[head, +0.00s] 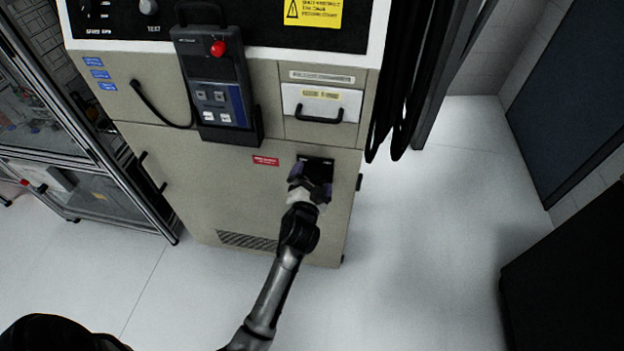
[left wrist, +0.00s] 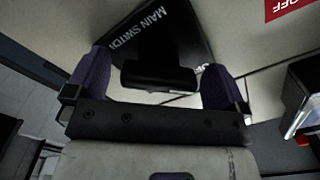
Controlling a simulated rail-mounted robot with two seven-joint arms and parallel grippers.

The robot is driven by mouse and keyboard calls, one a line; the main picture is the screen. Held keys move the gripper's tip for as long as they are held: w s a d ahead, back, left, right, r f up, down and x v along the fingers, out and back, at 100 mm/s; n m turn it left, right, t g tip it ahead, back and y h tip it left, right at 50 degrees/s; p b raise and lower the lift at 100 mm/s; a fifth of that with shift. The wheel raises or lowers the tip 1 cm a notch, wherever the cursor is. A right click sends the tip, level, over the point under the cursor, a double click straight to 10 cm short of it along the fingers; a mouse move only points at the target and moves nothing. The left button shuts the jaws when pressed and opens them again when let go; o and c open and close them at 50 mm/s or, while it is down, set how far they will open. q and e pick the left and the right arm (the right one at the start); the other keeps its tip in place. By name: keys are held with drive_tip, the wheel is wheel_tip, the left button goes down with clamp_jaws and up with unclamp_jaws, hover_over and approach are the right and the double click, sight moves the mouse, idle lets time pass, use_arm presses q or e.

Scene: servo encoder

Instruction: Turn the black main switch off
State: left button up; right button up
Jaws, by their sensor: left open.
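The black main switch plate (head: 318,162) is on the lower right front of the beige cabinet, mostly hidden behind my left gripper (head: 310,180). In the left wrist view the plate (left wrist: 178,32) carries the words MAIN SWITCH, with OFF at its right edge. The black switch handle (left wrist: 158,76) lies crosswise between the two purple-grey fingers of my left gripper (left wrist: 157,62). The gripper is open, with a finger to either side of the handle and visible gaps between. My right gripper is not in view.
The beige cabinet (head: 215,190) has a teach pendant (head: 215,90) with a red button, a small drawer (head: 320,103) and a red label (head: 265,161) near the switch. Black cables (head: 400,80) hang at its right. A framed enclosure stands left. The floor (head: 430,230) at right is clear.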

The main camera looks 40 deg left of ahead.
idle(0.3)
use_arm(q)
drive_tip(key=m, duration=0.3)
drive_tip(key=shift+r, duration=0.1)
drive_tip(key=m+p, duration=0.1)
drive_tip(key=m, duration=0.4)
drive_tip(key=shift+a+r+m+p, duration=0.1)
drive_tip(key=shift+r+m+p, duration=0.05)
drive_tip(key=shift+m+p, duration=0.25)
drive_tip(key=m+p, duration=0.1)
drive_tip(key=m, duration=0.8)
drive_tip(key=p+v, duration=0.4)
drive_tip(key=v, duration=1)
drive_tip(key=s+r+n+g+h+p, duration=0.2)
drive_tip(key=s+r+n+g+p, duration=0.2)
drive_tip(key=r+p, duration=0.6)
drive_tip(key=s+r+n+g+h+p, duration=0.2)
drive_tip(key=s+r+n+p, duration=0.6)
drive_tip(key=p, duration=0.9)
wheel_tip(320, 180, up, 3)
drive_tip(key=shift+d+f+n+g, duration=0.15)
drive_tip(key=shift+d+n+g, duration=0.35)
drive_tip(key=shift+g, duration=0.6)
